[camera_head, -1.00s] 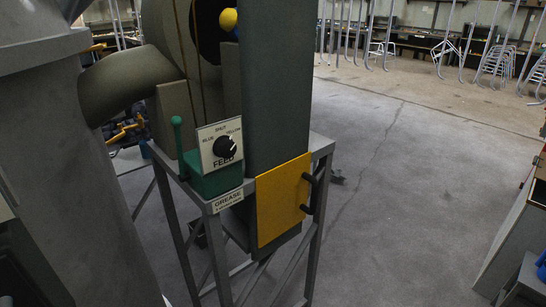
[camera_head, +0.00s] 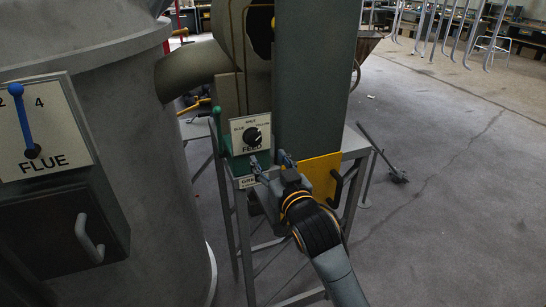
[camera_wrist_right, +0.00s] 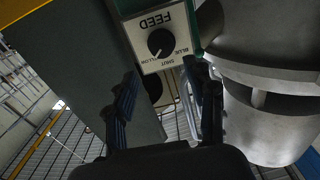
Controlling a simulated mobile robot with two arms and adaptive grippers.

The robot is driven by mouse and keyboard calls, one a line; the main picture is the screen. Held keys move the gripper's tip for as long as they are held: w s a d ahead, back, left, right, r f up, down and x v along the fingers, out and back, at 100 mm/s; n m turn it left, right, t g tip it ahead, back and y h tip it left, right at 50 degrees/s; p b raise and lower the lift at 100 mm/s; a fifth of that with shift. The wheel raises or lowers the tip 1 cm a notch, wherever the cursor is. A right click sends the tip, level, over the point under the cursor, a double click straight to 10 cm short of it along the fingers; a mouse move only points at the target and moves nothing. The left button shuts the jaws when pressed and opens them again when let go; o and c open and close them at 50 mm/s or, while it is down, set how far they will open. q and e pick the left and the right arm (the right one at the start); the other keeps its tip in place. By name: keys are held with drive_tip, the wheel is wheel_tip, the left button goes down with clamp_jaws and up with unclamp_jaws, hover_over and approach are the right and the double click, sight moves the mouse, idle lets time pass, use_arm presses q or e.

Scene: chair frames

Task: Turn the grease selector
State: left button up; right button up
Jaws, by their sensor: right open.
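In the right wrist view the plate shows upside down, with the knob (camera_wrist_right: 161,42) beyond the open fingers (camera_wrist_right: 162,72). My left gripper is not in view.
A green-handled lever (camera_head: 217,122) stands left of the plate. A yellow panel (camera_head: 320,178) with a black handle is to the right on the metal stand.

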sight(255, 141)
drive_tip(key=b+x, duration=0.2)
drive_tip(key=x, duration=0.2)
drive_tip(key=b+x, duration=0.3)
drive_tip(key=x, duration=0.2)
drive_tip(key=shift+w+a+f, duration=0.2)
drive_tip(key=shift+a+f, duration=0.05)
drive_tip(key=shift+r, duration=0.1)
drive_tip(key=c, duration=0.7)
drive_tip(key=shift+o, duration=0.2)
